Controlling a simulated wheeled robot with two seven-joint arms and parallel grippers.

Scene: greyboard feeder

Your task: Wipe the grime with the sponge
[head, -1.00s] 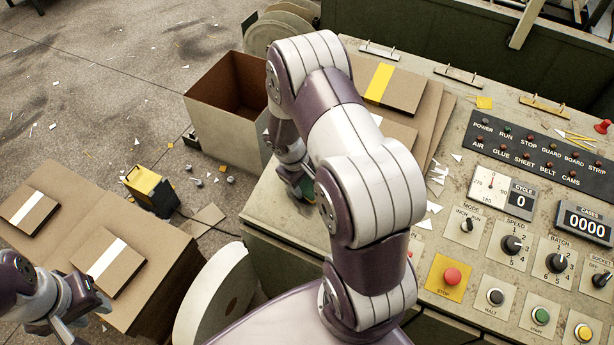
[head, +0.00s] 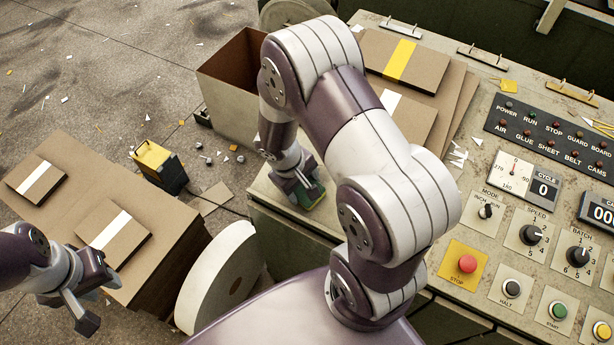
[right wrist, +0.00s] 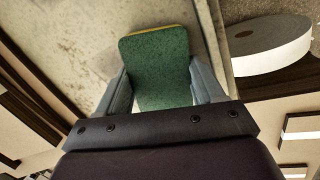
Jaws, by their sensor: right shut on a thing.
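The sponge, green with a yellow layer at its edge, is in my right gripper (head: 303,188). In the head view the sponge (head: 310,196) is partly hidden by the fingers, low at the console's front left corner. In the right wrist view the green face of the sponge (right wrist: 158,68) fills the gap between the two fingers. It is at the console top, but I cannot tell whether it touches. Faint brownish speckles (right wrist: 78,42) mark the surface beside it; I cannot tell whether they are the grime. My left gripper (head: 98,305) is open and empty by the cardboard stack.
An open carton (head: 222,102) stands behind the right gripper. Stacked boards (head: 440,100) lie on the console (head: 470,215), right of my arm, with paper scraps and control knobs beyond. A white roll (head: 207,280) stands before the console. A cardboard stack (head: 70,150) is at left.

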